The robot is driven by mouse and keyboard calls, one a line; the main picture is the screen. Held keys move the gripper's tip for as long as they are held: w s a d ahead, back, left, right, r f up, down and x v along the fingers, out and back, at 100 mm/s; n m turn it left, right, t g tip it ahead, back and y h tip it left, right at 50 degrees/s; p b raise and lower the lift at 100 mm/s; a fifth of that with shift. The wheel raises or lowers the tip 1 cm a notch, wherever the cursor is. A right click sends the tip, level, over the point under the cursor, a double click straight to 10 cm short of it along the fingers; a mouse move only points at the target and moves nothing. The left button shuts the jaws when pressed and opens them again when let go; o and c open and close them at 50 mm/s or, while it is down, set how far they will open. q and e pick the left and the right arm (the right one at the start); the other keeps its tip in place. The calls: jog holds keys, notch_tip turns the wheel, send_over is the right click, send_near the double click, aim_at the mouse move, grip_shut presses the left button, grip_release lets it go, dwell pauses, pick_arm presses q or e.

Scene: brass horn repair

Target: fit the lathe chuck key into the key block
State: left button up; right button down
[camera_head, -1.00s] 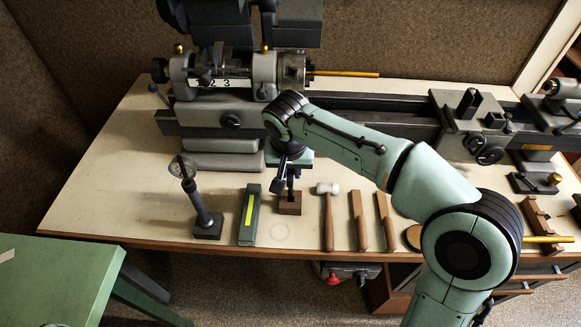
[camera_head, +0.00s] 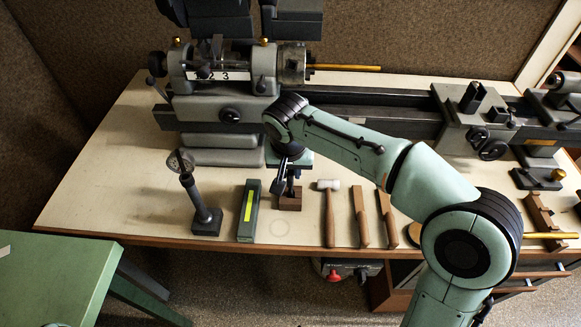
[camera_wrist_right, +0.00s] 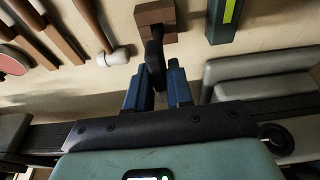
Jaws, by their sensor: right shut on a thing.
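The key block (camera_head: 290,204) is a small brown wooden block near the table's front edge; it also shows at the top of the right wrist view (camera_wrist_right: 153,14). My right gripper (camera_head: 285,186) is just behind and above the block, pointing down. Its two blue fingers are shut on the dark lathe chuck key (camera_wrist_right: 154,62). The key's far end is at the block's face, but I cannot tell whether it is in the hole or only touching or above it. My left gripper is not in view.
Left of the block are a green box with a yellow stripe (camera_head: 248,212) and a dial gauge on a stand (camera_head: 207,220). Right of it lie a pale-headed mallet (camera_head: 329,215) and wooden-handled tools (camera_head: 361,218). The grey lathe (camera_head: 225,115) stands behind.

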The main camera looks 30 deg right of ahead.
jog(key=shift+f+b, duration=0.85)
jog(key=shift+f, duration=0.35)
jog(key=c, duration=0.9)
grip_release()
jog(key=p+v, duration=0.3)
jog(key=v, duration=1)
jog(key=shift+r, duration=0.2)
